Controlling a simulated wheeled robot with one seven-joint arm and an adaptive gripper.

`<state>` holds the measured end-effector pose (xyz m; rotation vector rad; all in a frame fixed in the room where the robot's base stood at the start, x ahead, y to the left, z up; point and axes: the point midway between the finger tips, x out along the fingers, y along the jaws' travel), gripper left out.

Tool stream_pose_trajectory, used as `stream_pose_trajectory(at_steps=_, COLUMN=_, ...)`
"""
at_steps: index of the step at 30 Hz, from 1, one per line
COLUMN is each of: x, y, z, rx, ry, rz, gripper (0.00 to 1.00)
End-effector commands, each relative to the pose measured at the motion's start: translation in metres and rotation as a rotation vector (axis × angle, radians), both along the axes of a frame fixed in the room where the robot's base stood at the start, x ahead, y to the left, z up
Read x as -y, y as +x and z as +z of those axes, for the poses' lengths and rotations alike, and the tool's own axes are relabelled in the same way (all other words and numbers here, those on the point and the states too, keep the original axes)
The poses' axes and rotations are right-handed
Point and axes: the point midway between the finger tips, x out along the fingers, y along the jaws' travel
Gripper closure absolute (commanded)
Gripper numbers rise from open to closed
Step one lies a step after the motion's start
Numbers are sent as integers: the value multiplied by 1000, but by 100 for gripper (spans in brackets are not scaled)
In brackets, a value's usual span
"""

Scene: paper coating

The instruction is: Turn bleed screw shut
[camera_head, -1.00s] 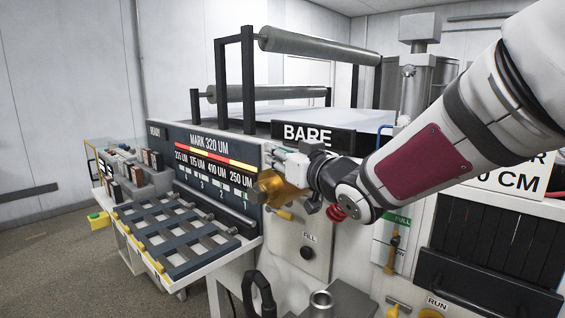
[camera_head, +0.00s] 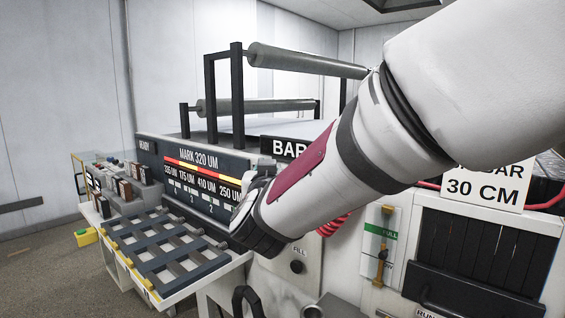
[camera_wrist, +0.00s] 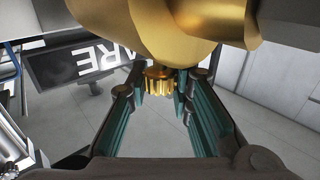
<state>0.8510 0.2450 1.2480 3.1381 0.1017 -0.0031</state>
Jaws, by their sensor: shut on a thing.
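The bleed screw (camera_wrist: 158,79) is a small ribbed brass knob under a large rounded brass body (camera_wrist: 185,30) in the wrist view. My gripper (camera_wrist: 160,92) has its teal-padded fingers on both sides of the screw and is shut on it. How far the screw is turned cannot be told. In the head view my forearm and wrist hide my gripper, the screw and the brass body.
A sample rack (camera_head: 170,250) with dark crossbars juts out at the left below the panel reading MARK 320 UM (camera_head: 198,158).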

Motion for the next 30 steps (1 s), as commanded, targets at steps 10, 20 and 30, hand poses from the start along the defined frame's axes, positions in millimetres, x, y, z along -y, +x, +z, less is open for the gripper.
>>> stream_pose_trajectory(at_steps=10, x=-3, y=-4, z=4, rx=-2, ry=-2, rz=-308, gripper=100)
stream_pose_trajectory(at_steps=20, x=-1, y=-2, z=2, rx=2, ry=1, rz=-609, gripper=100)
stream_pose_trajectory(at_steps=30, x=1, y=0, z=1, rx=3, ry=2, rz=-821, gripper=100)
